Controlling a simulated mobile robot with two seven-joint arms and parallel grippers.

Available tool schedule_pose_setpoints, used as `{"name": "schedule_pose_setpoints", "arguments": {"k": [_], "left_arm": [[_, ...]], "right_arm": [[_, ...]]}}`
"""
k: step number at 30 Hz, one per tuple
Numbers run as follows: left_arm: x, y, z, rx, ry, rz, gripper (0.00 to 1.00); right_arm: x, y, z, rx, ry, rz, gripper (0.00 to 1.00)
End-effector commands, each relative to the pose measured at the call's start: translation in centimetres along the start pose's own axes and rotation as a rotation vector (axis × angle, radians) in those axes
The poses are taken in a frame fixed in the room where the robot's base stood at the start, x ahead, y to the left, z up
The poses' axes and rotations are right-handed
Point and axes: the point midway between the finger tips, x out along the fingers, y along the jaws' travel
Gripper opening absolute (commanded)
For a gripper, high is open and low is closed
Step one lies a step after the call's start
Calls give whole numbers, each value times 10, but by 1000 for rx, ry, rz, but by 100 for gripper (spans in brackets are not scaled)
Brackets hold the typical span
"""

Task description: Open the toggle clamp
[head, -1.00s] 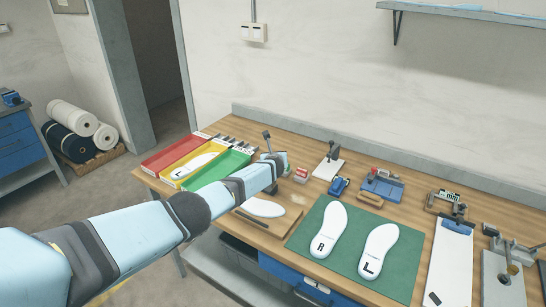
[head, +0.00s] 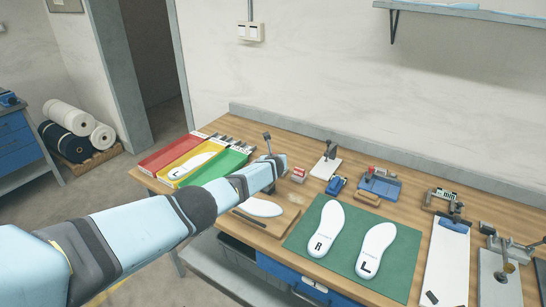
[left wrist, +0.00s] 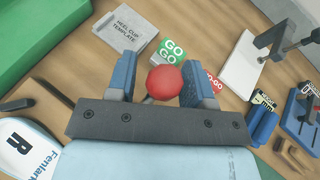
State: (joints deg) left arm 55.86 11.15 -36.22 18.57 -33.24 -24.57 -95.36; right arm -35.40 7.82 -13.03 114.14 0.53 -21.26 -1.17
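My left gripper (left wrist: 162,85) is seen from its own wrist, with two blue fingers apart and pointing at the bench. A round red knob (left wrist: 164,82) sits between them, close to the right finger, with a visible gap to the left finger. A short dark piece shows beside the knob; what the knob is fixed to is hidden by my gripper, so I cannot tell for sure that it belongs to the toggle clamp. In the head view my left arm reaches over the bench, and its end hides the knob. My right gripper is not in view.
Around the gripper are a grey heel cup template (left wrist: 130,35), green and red GO blocks, and a white-based fixture (head: 326,167). Coloured trays (head: 168,158) lie at the left.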

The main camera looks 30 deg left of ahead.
Motion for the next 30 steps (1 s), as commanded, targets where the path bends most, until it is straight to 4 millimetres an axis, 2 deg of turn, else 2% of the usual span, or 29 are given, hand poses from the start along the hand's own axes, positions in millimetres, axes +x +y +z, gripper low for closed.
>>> {"name": "schedule_pose_setpoints", "arguments": {"k": [9,14,19,25,30], "left_arm": [[0,2,7,-2,-7,2,54],[-9,2,10,-1,-8,1,54],[-32,2,14,0,-7,0,54],[-61,1,10,-1,-7,-1,54],[-82,1,5,-1,-7,0,54]], "right_arm": [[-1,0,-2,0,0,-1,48],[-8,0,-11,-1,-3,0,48],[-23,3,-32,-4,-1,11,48],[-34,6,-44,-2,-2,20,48],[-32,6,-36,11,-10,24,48]]}}
